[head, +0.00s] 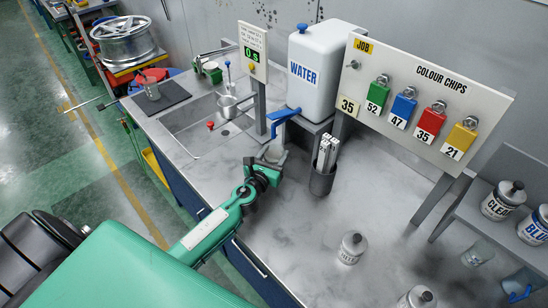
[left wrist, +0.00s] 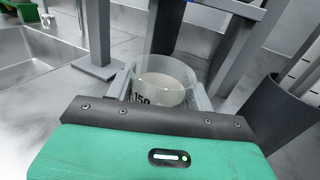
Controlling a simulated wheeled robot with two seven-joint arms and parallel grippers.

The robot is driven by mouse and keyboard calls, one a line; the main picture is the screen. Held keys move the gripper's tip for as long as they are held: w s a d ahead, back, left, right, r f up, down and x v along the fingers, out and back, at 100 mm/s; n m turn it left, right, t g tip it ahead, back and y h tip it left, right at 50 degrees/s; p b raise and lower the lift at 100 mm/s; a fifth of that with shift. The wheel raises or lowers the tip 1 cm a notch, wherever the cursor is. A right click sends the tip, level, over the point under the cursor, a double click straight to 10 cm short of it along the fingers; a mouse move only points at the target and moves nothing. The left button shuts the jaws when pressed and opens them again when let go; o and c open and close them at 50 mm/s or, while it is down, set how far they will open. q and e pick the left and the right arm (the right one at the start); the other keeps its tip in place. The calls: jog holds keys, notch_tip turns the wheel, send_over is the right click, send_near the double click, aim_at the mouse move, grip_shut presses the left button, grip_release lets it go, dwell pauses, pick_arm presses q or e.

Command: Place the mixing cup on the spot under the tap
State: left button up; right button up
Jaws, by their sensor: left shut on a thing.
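The mixing cup (left wrist: 166,88) is a clear cup with a "150" mark and a pale layer inside. My left gripper (head: 268,160) is shut around it, with one finger on each side in the left wrist view. In the head view the cup (head: 273,152) is small and partly hidden by the gripper. The blue tap (head: 283,117) juts from the white WATER tank (head: 313,72), above and close to the cup. The spot under the tap is not clearly visible, and I cannot tell whether the cup touches the bench. My right gripper is not in view.
A dark holder (head: 322,181) with pale sticks stands just right of the cup. The sink (head: 205,125) is to the left, with a timer post (head: 260,108) beside it. The colour chips board (head: 425,95) is at the right. The bench front is mostly clear around a lidded jar (head: 352,248).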

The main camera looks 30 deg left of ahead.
pick_arm(q)
jog(key=shift+f, duration=0.4)
jog(key=shift+f, duration=0.15)
jog(key=o, duration=1)
